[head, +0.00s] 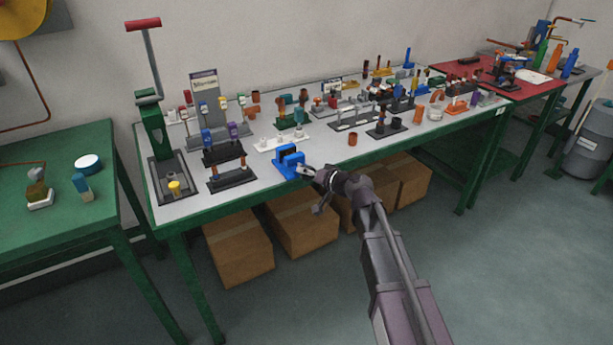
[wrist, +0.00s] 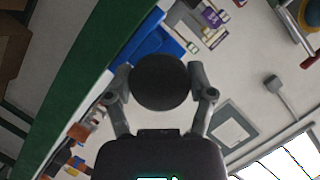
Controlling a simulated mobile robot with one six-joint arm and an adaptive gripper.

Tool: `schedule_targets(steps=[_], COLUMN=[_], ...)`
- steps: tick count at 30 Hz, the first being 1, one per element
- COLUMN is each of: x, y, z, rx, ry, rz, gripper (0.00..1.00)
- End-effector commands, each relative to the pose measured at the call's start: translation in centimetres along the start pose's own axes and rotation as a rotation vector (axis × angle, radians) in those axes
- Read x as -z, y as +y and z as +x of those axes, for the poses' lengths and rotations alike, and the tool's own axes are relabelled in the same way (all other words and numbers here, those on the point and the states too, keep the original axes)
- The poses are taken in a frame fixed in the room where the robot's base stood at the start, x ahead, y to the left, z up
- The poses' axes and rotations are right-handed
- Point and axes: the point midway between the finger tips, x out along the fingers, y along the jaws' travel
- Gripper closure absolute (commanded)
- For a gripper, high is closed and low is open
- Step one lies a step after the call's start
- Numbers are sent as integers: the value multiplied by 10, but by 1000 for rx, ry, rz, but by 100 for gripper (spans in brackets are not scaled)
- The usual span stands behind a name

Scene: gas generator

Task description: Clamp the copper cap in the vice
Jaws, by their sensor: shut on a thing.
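The blue vice (head: 287,158) stands at the front edge of the workbench. My gripper (head: 304,171) is at the vice's right front side, very close to it. In the wrist view, my gripper (wrist: 160,88) is shut on a dark round thing (wrist: 160,80), seen end-on between the two fingers. Its shading is too dark to tell whether it is the copper cap or a part of the vice. Part of the blue vice shows behind it (wrist: 147,47). The inside of the vice jaws is not clear. A copper-coloured cylinder (head: 352,139) stands on the bench to the right.
Dark stands with upright parts (head: 230,178) are left of the vice, and a white stand (head: 283,142) is behind it. A tall press with a red handle (head: 150,110) stands at the bench's left end. Cardboard boxes (head: 303,220) lie underneath.

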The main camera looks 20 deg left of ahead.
Motion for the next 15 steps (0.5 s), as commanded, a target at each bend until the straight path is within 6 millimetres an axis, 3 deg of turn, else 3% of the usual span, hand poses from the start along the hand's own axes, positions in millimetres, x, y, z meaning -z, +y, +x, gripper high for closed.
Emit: schedule_targets(steps=[15], x=[-3], y=[0], z=[-1], rx=[17], ry=[-6], rz=[41], gripper=[78])
